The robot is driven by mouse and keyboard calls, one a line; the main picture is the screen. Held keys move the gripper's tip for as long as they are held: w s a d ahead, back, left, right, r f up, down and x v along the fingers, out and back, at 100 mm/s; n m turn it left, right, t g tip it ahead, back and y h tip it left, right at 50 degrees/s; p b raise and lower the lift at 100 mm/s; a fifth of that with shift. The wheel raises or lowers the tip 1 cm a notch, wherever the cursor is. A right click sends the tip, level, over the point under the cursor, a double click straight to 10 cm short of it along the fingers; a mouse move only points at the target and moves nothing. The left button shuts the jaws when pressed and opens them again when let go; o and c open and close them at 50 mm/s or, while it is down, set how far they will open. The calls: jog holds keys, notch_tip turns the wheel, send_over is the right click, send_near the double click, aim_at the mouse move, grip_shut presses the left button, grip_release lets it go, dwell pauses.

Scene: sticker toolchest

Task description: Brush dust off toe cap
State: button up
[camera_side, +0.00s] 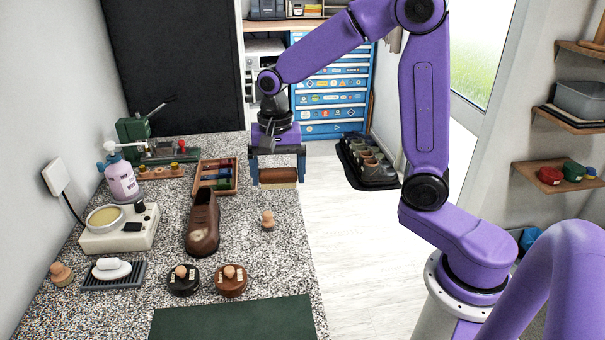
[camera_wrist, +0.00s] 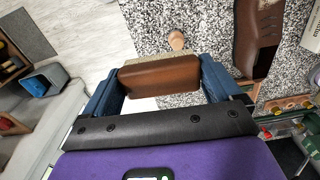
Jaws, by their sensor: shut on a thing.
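My gripper (camera_side: 278,168) is shut on a brown-backed brush (camera_side: 278,176) with pale bristles pointing down. It holds the brush at the far right edge of the speckled worktop. In the wrist view the brush (camera_wrist: 160,79) sits between the blue fingers of my gripper (camera_wrist: 160,82), its bristles on the far side. A brown leather shoe (camera_side: 202,225) lies on the worktop, left of and nearer than the brush. Its toe cap (camera_side: 202,241) faces the front and has a pale dusty patch. Part of the shoe (camera_wrist: 258,38) shows at upper right in the wrist view.
A small wooden knob-like piece (camera_side: 268,220) stands between shoe and worktop edge. Two round lidded tins, black (camera_side: 184,283) and brown (camera_side: 230,284), stand in front of the shoe. A wooden tray (camera_side: 214,178) lies behind it. A heater with a pot (camera_side: 118,232) is at left.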

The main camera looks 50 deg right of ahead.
jog(key=w+a, duration=0.8)
jog(key=a, duration=0.1)
send_over(189, 235)
jog(key=f, duration=0.2)
jog(key=shift+w+a+f, duration=0.1)
jog(key=shift+a+f, duration=0.05)
jog(key=shift+f, duration=1.7)
jog(key=shift+w+a+f, duration=0.1)
jog(key=shift+a+f, duration=0.05)
jog(key=shift+f, duration=1.65)
jog(key=shift+s+d+r, duration=0.1)
jog(key=shift+s+d, duration=0.15)
jog(key=shift+c, duration=0.4)
jog(key=shift+s+d, duration=1.95)
jog(key=shift+w+a, duration=2.25)
jog(key=shift+w, duration=0.1)
notch_tip(189, 235, up, 8)
jog(key=shift+d, duration=0.1)
